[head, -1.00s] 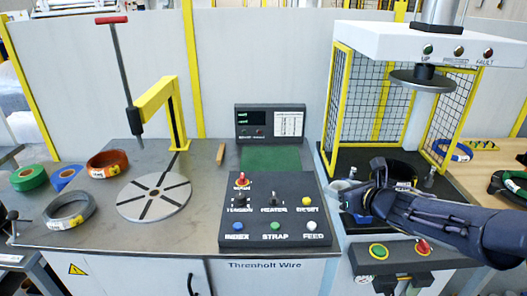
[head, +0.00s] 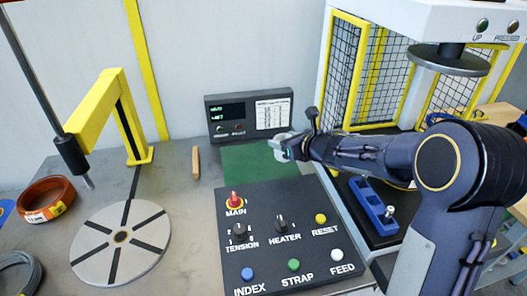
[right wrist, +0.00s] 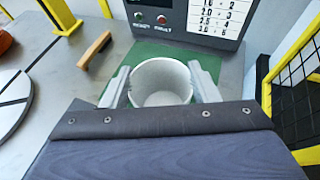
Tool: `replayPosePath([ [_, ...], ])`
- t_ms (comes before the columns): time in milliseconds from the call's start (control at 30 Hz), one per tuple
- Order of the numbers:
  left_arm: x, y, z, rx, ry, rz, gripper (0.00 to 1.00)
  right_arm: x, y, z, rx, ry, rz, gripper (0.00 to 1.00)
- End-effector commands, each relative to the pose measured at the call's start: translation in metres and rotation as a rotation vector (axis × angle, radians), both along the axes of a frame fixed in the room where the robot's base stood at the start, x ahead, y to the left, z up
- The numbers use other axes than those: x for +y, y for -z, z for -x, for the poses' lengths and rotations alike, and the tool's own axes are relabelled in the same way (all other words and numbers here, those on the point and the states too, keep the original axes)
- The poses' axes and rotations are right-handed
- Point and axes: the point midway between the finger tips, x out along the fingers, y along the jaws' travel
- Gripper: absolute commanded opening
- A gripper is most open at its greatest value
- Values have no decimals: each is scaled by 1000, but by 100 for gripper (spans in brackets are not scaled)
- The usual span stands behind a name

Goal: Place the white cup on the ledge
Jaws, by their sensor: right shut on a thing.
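The white cup (right wrist: 162,84) is upright between the two fingers of my right gripper (right wrist: 161,88), open top toward the right wrist camera, and it looks empty. In the head view the cup (head: 279,146) is small and partly hidden by my right gripper (head: 285,149). The gripper is shut on it, over the green mat (head: 240,160) in front of the display box. I cannot tell whether the cup's base touches the mat. No part is clearly marked as the ledge. My left gripper is not in view.
The display box (head: 250,114) stands just behind the mat. The button panel (head: 283,238) lies in front. The caged press (head: 450,62) and a blue holder (head: 373,205) are at the right.

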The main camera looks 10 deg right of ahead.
Motion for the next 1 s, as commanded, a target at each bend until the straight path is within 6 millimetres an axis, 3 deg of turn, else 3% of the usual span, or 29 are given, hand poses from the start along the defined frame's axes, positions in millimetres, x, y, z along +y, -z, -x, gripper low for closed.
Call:
replayPosePath([
  [200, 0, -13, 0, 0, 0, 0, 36, 13, 27, -53, 6, -1, 2, 29],
  [400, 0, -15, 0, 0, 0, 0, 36, 19, 63, -79, 4, 0, 2, 29],
  [667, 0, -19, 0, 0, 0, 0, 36, 23, 82, -95, 1, 0, 2, 29],
  [800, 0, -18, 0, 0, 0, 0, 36, 23, 104, -95, 4, -1, 0, 29],
  [1000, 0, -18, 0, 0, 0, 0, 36, 23, 111, -95, 0, 0, 1, 29],
])
